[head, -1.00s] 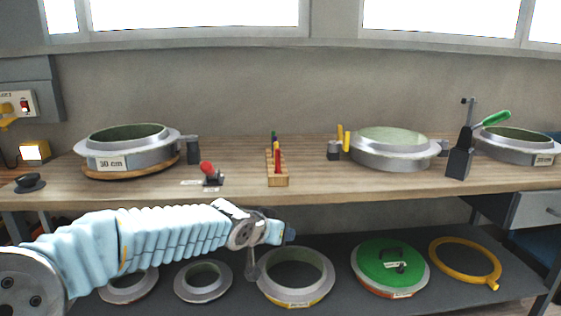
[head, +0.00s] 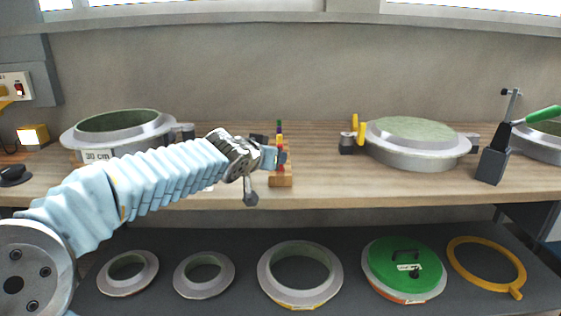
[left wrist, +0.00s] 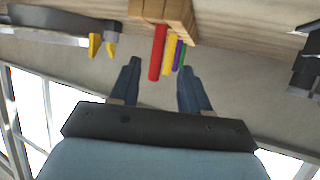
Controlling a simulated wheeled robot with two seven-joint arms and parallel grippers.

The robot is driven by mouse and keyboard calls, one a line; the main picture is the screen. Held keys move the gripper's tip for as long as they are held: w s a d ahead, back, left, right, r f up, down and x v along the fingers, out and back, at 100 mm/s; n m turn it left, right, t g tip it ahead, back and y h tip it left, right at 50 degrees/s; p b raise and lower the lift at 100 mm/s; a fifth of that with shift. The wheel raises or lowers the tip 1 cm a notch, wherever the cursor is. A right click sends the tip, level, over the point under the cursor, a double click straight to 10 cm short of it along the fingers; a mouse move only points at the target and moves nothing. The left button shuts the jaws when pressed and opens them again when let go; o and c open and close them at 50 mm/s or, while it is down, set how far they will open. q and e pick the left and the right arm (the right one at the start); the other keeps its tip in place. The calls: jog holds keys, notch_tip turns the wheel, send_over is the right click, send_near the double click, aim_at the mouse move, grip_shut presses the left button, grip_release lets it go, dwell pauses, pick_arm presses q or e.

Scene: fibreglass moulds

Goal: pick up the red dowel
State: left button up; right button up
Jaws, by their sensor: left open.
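The red dowel (left wrist: 158,52) stands in a wooden block (head: 281,182) on the bench, at the near end of a row with yellow, purple and green dowels. The wrist view shows the row upside down. In the head view my left gripper (head: 279,157) is at the block and hides most of the red dowel. In the wrist view my open left gripper (left wrist: 159,68) has its fingertips apart, with the red dowel's free end showing between them. I cannot tell whether a finger touches it. My right gripper is not in view.
A round mould (head: 118,133) is at the left of the bench. A dark clamp with a green handle (head: 493,163) is further right. The shelf below holds rings and a green lid (head: 404,265).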

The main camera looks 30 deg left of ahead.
pick_arm(q)
jog(key=x, duration=0.5)
jog(key=shift+w+d+f, duration=0.1)
jog(key=shift+w+d, duration=0.05)
jog(key=shift+w, duration=0.25)
grip_shut()
